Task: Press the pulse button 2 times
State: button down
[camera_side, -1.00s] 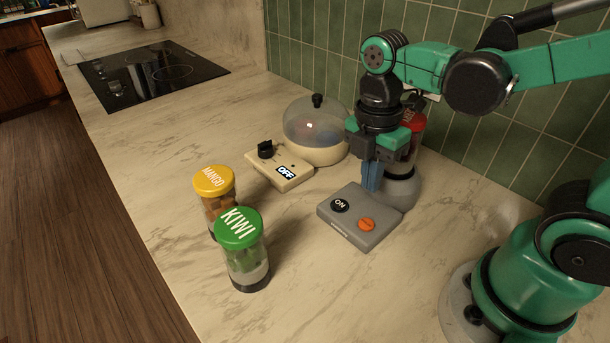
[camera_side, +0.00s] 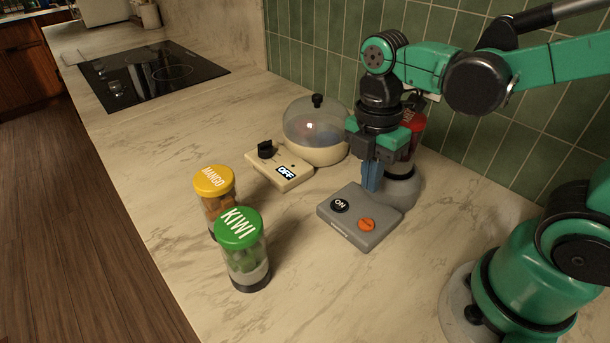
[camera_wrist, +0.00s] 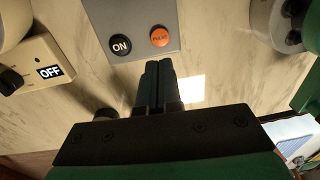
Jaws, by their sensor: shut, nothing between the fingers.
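A grey control box (camera_side: 344,230) lies on the counter with a black ON button (camera_side: 340,206) and an orange pulse button (camera_side: 366,224). In the wrist view the pulse button (camera_wrist: 160,37) is on the right of the box, with the ON button (camera_wrist: 121,45) to its left. My gripper (camera_side: 371,188) is shut and empty, its blue fingers pointing down. It shows just behind the box in the side view, apart from the pulse button. In the wrist view my fingertips (camera_wrist: 157,64) lie just below the box's near edge. The fingertips' exact height is unclear.
A cream box (camera_side: 281,171) reading OFF stands by a domed pot (camera_side: 316,132). Mango (camera_side: 215,184) and kiwi (camera_side: 240,240) jars stand left of the grey box. A blender-like appliance (camera_side: 404,185) stands close behind my gripper. The front counter is clear.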

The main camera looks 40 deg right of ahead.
dwell(0.7)
jog(key=r+m+t+y, duration=0.1)
jog(key=m+y, duration=0.1)
jog(key=m, duration=0.2)
jog(key=r+m+t+y, duration=0.1)
jog(key=m+y, duration=0.1)
jog(key=m, duration=0.3)
jog(key=s+r+m+t+y, duration=0.1)
jog(key=m+y, duration=0.1)
jog(key=m, duration=0.2)
jog(key=shift+d+m+t+y, duration=0.3)
jog(key=shift+m+t+y, duration=0.1)
jog(key=shift+f, duration=0.1)
jog(key=shift+f, duration=4.3)
jog(key=shift+r, duration=2.5)
